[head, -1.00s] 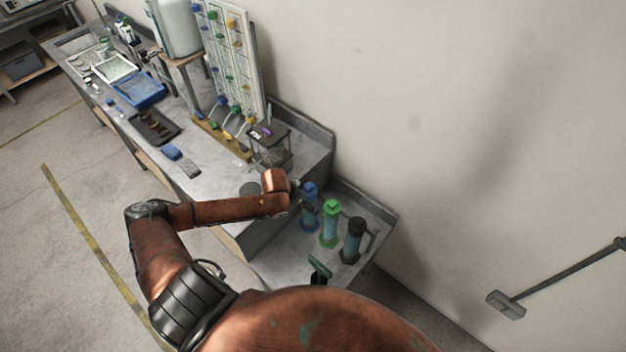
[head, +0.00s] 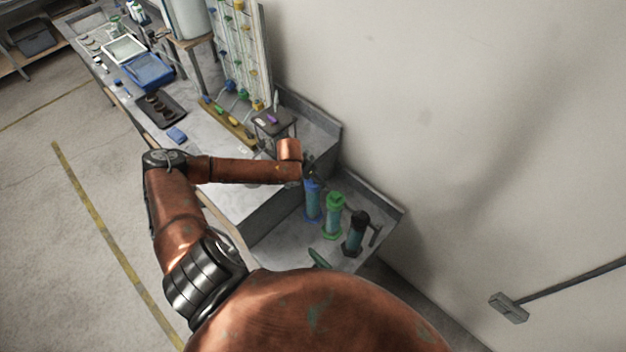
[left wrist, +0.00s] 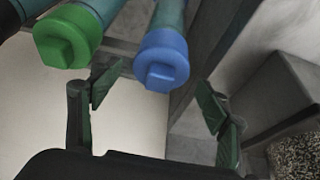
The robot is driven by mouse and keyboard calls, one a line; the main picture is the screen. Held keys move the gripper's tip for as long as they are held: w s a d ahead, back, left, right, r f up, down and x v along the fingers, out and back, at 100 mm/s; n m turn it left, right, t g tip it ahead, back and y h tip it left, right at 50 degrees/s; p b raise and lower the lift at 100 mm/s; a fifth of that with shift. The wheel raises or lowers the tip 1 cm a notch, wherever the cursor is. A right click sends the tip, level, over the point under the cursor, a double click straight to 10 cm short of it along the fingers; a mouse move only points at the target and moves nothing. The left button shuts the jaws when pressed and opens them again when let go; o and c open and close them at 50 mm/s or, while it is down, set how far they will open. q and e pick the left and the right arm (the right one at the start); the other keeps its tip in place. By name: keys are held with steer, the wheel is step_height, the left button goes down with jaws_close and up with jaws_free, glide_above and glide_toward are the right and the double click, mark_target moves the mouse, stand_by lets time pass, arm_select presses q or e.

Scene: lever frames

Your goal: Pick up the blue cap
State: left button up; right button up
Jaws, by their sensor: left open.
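In the head view the blue cap (head: 311,184) stands upright on the lower bench, left of the green one. My left gripper (left wrist: 155,84) is open, its two dark green-padded fingers spread to either side of the cap's line, with nothing between them. The cap lies beyond the fingertips, apart from them. In the head view the gripper (head: 309,164) is small and dark, just above the blue cap. My right gripper is not in view.
A green-capped cylinder (head: 334,216) stands close right of the blue one, and a black-topped one (head: 356,232) farther right. The higher bench (head: 212,150) is at left, carrying trays and a valve panel (head: 238,60). A wall is behind.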

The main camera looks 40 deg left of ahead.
arm_select(q)
steer(key=shift+w+f, duration=0.1)
steer(key=shift+f, duration=0.25)
steer(key=c, duration=1.2)
steer(key=shift+r, duration=0.1)
